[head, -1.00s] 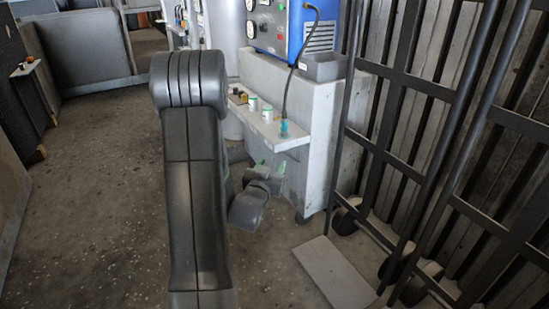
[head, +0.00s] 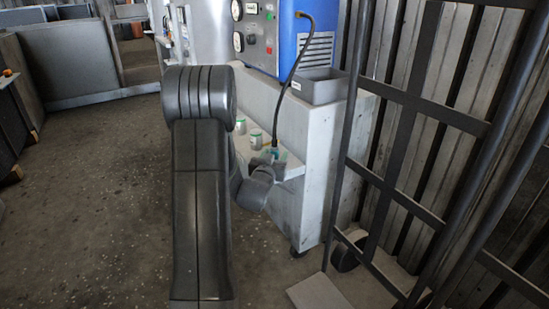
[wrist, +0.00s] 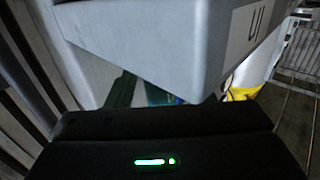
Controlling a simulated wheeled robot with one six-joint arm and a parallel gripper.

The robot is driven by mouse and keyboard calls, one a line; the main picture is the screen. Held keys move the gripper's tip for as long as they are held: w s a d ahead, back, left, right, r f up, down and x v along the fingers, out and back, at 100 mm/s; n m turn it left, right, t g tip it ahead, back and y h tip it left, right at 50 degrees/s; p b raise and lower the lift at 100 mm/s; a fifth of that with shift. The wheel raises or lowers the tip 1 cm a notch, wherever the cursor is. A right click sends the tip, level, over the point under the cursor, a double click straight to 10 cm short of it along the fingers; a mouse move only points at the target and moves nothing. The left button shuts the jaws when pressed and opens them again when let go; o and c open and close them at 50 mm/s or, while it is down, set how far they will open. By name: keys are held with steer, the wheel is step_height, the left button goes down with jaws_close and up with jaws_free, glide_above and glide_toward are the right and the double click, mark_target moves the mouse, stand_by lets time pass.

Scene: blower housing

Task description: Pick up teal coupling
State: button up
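The teal coupling (head: 282,154) hangs at the lower end of a black hose (head: 293,75), at the shelf on the side of the grey cart. My gripper (head: 270,156) is at the shelf edge, right beside the coupling, and partly covers it. In the wrist view, a green finger (wrist: 122,91) shows at the left, and a small blue-teal patch (wrist: 158,95), probably the coupling, shows right of it. The fingers look apart. My dark gripper body hides their lower parts, and I cannot see contact with the coupling.
Two white-and-green containers (head: 256,139) stand on the shelf (head: 294,168), left of the coupling. A dark metal rack (head: 415,100) stands at the right. Open floor lies at the left.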

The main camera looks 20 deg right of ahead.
mark_target(274, 139)
jaws_close()
step_height(274, 139, up, 10)
steer(key=p, duration=0.3)
steer(key=shift+p, duration=0.4)
